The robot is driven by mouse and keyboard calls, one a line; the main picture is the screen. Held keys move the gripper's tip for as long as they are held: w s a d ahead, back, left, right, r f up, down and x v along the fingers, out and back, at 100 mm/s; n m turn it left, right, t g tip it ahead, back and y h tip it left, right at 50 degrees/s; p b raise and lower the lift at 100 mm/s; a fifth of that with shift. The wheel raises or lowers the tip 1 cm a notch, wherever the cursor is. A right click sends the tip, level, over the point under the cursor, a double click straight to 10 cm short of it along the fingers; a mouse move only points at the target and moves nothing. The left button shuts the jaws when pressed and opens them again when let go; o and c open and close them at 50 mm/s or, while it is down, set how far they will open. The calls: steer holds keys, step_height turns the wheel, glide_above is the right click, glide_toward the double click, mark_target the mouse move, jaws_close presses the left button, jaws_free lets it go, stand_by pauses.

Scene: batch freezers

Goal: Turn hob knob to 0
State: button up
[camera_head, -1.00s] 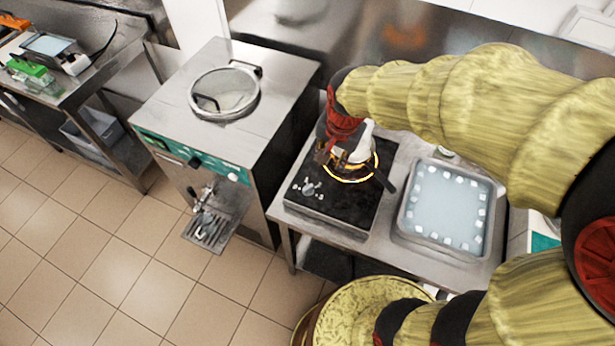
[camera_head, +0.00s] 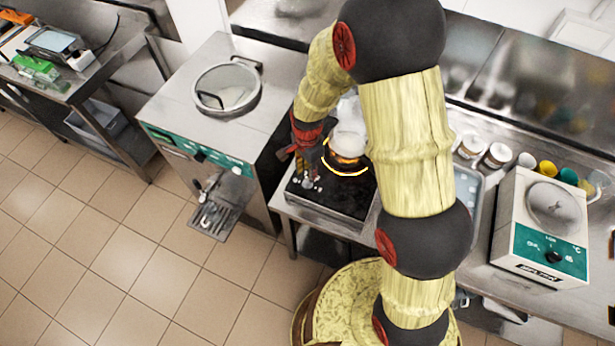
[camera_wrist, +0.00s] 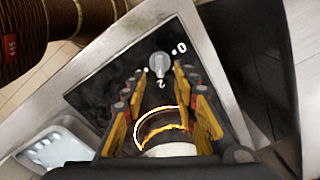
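The black hob (camera_head: 335,200) stands on the steel table, and its heating ring glows orange around a pot with a white top (camera_head: 349,138). The grey hob knob (camera_wrist: 159,65) is near the front edge of the hob. In the wrist view, a white 0 (camera_wrist: 181,48) is at its upper right and a 2 (camera_wrist: 161,84) just below it. Exactly where the knob points is hard to tell. My gripper (camera_wrist: 160,82) is open, its fingers well apart, with the knob between and beyond the tips. In the head view my gripper (camera_head: 306,168) is low over the knob, partly hiding it.
The glowing pot stands close behind my gripper. A steel machine with a round lid (camera_head: 228,90) is to the left. A tray (camera_head: 467,190) is mostly hidden by my arm. A white Beltin-like device (camera_head: 545,225) and jars (camera_head: 497,154) are on the right.

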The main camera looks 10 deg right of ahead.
mark_target(307, 180)
steer(key=shift+f, duration=2.7)
steer(key=shift+c, duration=1.4)
steer(key=c, duration=0.4)
jaws_close()
